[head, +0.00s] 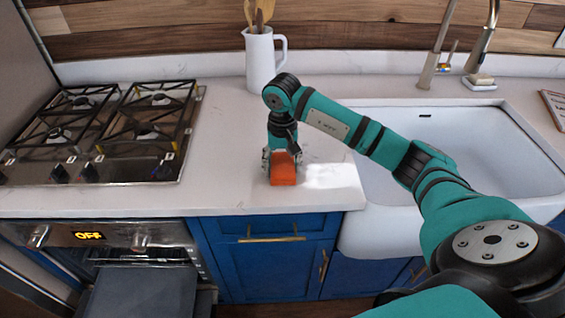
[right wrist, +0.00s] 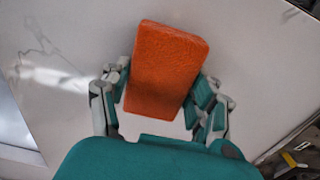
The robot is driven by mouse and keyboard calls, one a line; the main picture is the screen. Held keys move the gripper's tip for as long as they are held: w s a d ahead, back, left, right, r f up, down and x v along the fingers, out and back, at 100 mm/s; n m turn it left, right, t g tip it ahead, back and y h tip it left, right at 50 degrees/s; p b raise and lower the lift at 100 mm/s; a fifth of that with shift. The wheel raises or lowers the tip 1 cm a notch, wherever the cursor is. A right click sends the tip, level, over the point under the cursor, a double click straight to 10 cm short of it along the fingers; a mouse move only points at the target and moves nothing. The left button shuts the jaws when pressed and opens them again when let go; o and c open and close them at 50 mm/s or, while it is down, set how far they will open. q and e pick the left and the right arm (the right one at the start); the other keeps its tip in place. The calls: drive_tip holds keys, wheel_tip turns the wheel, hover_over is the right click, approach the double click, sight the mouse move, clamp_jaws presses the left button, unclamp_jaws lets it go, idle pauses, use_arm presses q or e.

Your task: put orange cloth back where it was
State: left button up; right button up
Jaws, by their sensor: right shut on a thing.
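The orange cloth (head: 283,169) is a small block-like piece on the white counter, between the stove and the sink. My right gripper (head: 281,158) points down over it from above. In the right wrist view the orange cloth (right wrist: 165,68) lies between the two fingers of my right gripper (right wrist: 160,98), which is shut on it. The cloth is at counter height or very close to it; I cannot tell whether it touches the counter. My left gripper is not in view.
A gas stove (head: 105,130) is to the left and a white sink (head: 455,150) to the right. A white jug (head: 261,60) with wooden utensils stands behind my right gripper. The counter (head: 225,150) around the cloth is clear. The oven door (head: 145,292) appears open below.

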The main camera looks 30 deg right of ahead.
sight(282, 164)
drive_tip(key=shift+f, duration=0.2)
drive_tip(key=o, duration=1.1)
drive_tip(key=shift+r, duration=0.1)
drive_tip(key=shift+o, duration=0.2)
drive_tip(key=shift+r, duration=0.15)
wheel_tip(282, 164, up, 12)
drive_tip(key=b, duration=0.2)
